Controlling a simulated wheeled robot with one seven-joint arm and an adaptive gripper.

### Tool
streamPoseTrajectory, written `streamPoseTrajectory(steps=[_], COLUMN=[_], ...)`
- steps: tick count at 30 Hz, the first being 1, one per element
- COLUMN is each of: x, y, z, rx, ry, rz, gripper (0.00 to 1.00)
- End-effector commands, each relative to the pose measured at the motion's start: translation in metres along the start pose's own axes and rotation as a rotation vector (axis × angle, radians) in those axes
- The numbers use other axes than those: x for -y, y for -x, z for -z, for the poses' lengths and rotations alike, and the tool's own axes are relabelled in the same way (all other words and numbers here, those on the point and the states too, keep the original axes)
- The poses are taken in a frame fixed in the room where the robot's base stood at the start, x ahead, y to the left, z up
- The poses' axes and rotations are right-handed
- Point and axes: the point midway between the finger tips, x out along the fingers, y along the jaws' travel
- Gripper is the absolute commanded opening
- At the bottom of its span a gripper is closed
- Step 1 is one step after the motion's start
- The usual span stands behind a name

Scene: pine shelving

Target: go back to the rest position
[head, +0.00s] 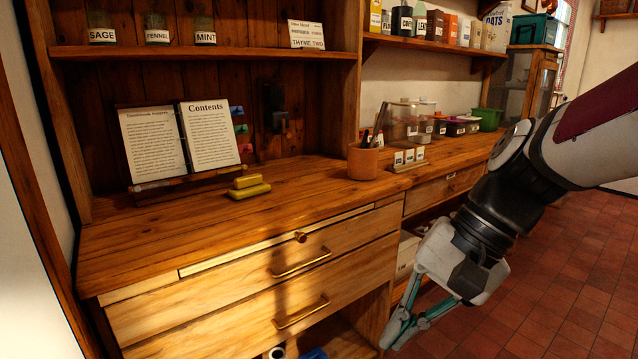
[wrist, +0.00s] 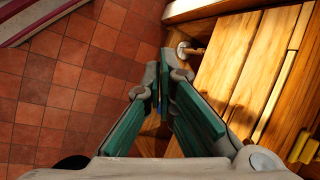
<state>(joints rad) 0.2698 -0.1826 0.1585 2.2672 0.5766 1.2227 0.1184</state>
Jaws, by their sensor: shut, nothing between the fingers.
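My gripper (head: 408,328) hangs in front of the pine cabinet at the lower right of the head view, pointing down and to the left. Its green-padded fingers are shut with nothing between them. In the wrist view the gripper (wrist: 162,95) shows its fingertips together, over the boundary between the tiled floor and the cabinet. My arm reaches in from the right side of the head view. The gripper appears apart from the drawer fronts.
The worktop (head: 290,205) holds an open recipe book (head: 180,145), yellow blocks (head: 249,188), a terracotta pot (head: 363,161) and clear containers. Drawers (head: 250,290) with brass handles are below, close to my gripper. Red tiled floor (head: 560,290) is open at the right.

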Motion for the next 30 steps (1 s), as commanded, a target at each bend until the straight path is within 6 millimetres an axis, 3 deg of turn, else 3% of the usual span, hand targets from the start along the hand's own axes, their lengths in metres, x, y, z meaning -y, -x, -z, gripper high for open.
streamPoseTrajectory(steps=[3,9,21,30], x=[-0.032,-0.087,-0.160,-0.136], y=[0.007,0.018,0.029,0.072], z=[-0.037,-0.078,-0.110,-0.117], rx=[-0.053,-0.126,-0.221,-0.270], ry=[0.124,0.291,0.479,0.490], rz=[-0.120,-0.294,-0.495,-0.480], gripper=[0.00,0.00,0.00,0.00])
